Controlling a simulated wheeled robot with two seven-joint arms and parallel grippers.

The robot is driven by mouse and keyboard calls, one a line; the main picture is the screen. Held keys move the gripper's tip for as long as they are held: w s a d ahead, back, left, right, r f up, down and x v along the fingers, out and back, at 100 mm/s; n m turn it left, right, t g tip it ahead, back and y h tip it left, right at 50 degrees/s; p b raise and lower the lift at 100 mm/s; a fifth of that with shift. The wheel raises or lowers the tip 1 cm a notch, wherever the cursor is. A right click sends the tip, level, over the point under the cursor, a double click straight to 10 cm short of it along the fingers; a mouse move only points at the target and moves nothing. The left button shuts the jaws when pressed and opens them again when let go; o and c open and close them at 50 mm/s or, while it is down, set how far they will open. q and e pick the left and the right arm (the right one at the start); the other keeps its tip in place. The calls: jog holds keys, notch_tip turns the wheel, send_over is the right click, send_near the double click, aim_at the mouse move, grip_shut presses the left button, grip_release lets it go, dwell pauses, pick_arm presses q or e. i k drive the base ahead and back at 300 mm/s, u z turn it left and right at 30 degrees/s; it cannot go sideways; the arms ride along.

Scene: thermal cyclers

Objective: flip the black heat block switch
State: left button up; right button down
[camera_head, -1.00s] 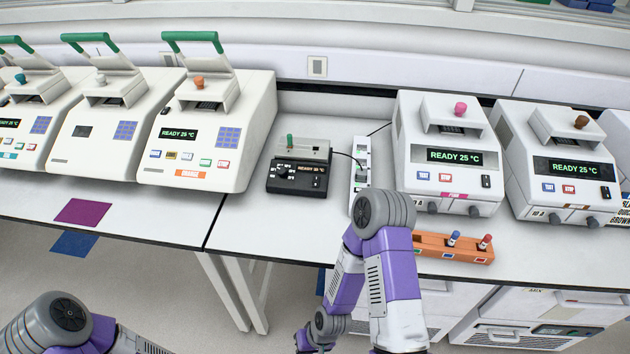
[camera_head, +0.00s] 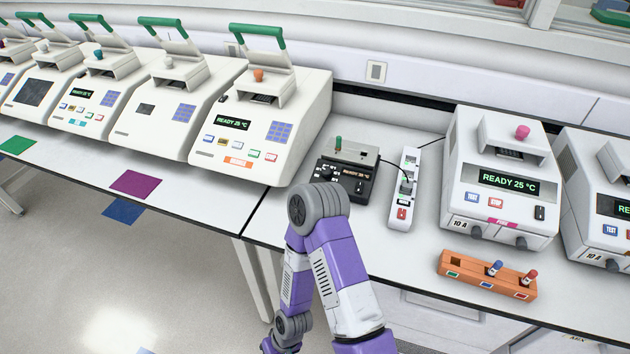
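The black heat block (camera_head: 365,183) sits on the bench between a large white cycler and a white power strip (camera_head: 405,190). It has a grey top, a green-tipped peg, and a small lit display on its front. A small dark switch seems to be at the right of its front panel, but it is too small to read its position. My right arm rises from the bottom, its purple and grey links covering the block's lower left corner. Neither of my grippers shows in the frame.
A white cycler with an orange knob (camera_head: 308,100) stands left of the block, with several more beyond. A cycler with a pink knob (camera_head: 500,200) stands right. An orange rack (camera_head: 470,277) with coloured plugs lies near the front edge. A cable joins the block and strip.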

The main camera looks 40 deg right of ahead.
aim_at(360, 187)
jog(key=u, duration=0.05)
jog(key=k, duration=0.3)
jog(key=z, duration=0.75)
